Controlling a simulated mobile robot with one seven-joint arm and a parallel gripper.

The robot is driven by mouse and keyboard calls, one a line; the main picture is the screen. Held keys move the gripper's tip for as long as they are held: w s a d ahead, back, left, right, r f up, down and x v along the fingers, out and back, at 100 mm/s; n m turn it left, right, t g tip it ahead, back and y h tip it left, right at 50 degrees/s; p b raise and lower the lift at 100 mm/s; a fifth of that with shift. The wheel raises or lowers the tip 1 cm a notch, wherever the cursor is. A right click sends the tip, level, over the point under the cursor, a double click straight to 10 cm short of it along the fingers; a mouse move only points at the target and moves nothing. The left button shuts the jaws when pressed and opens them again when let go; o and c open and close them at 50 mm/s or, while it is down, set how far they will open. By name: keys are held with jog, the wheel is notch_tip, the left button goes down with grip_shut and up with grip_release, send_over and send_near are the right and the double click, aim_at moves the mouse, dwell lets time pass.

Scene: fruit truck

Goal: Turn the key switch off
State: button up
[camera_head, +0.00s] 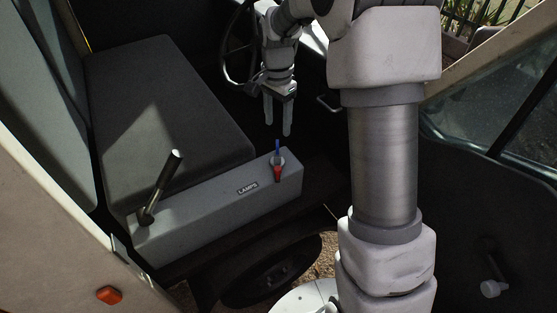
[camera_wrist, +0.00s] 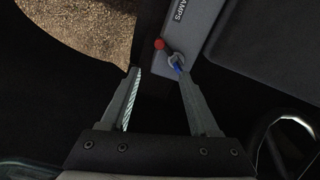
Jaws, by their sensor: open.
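The key switch (camera_head: 278,163) sits on the right end of the grey console's front face, right of the LAMPS label (camera_head: 248,188). It has a blue part pointing up and a red part pointing down. In the wrist view the key switch (camera_wrist: 174,62) shows just beyond the right fingertip, its blue part partly behind that finger. My gripper (camera_head: 277,128) points down above the console's right end, above the switch. It is open and empty in the wrist view (camera_wrist: 156,75), with its fingers well apart. I cannot tell whether a finger touches the switch.
The grey console (camera_head: 205,213) runs along the dark seat (camera_head: 165,100). A lever with a black grip (camera_head: 160,186) rises from its left end. A steering wheel (camera_head: 228,60) stands behind my gripper. A door panel (camera_head: 480,200) is at the right.

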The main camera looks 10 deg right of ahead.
aim_at(278, 168)
notch_tip(278, 168, down, 17)
jog(key=shift+s+r+p, duration=0.1)
jog(key=shift+p, duration=0.35)
grip_shut()
dwell(1.3)
